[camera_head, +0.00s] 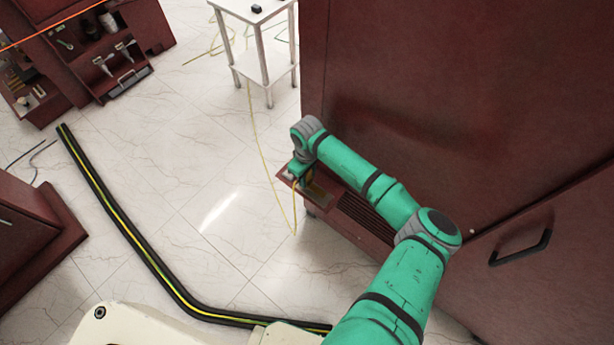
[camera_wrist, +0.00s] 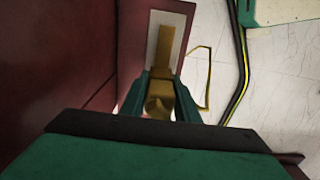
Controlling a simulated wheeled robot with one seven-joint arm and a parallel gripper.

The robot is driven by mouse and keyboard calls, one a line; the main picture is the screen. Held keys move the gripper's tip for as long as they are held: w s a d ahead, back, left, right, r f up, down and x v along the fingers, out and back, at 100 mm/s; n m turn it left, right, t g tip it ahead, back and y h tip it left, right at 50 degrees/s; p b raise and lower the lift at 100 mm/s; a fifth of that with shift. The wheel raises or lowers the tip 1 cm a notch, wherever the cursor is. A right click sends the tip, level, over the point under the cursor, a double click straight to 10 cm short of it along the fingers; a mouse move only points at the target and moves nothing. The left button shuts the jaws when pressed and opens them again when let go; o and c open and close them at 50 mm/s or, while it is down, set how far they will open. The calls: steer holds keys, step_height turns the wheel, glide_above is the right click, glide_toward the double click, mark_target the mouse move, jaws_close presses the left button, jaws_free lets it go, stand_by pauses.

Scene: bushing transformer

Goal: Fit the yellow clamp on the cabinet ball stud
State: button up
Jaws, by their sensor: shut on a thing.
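My gripper (camera_wrist: 163,90) is shut on the yellow clamp (camera_wrist: 160,100), which sits between its green fingers in the wrist view. The clamp's front part covers some of a pale plate (camera_wrist: 155,42) on a dark red ledge (camera_wrist: 186,32) ahead. In the head view my gripper (camera_head: 303,177) is low beside the red cabinet (camera_head: 440,90), over the small ledge (camera_head: 287,177) sticking out from its base. My arm and fingers hide most of the clamp there. I cannot make out the ball stud in either view, nor whether the clamp touches it.
A thin yellow cable (camera_head: 262,150) hangs by the ledge and runs to a white table (camera_head: 263,35). A black and yellow floor cable cover (camera_head: 140,245) crosses the floor at left. A red tool unit (camera_head: 90,50) stands at far left.

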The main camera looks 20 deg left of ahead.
steer(key=shift+f, duration=1.15)
stand_by(1.4)
steer(key=o, duration=1.1)
step_height(320, 180, up, 11)
steer(key=shift+f, duration=0.1)
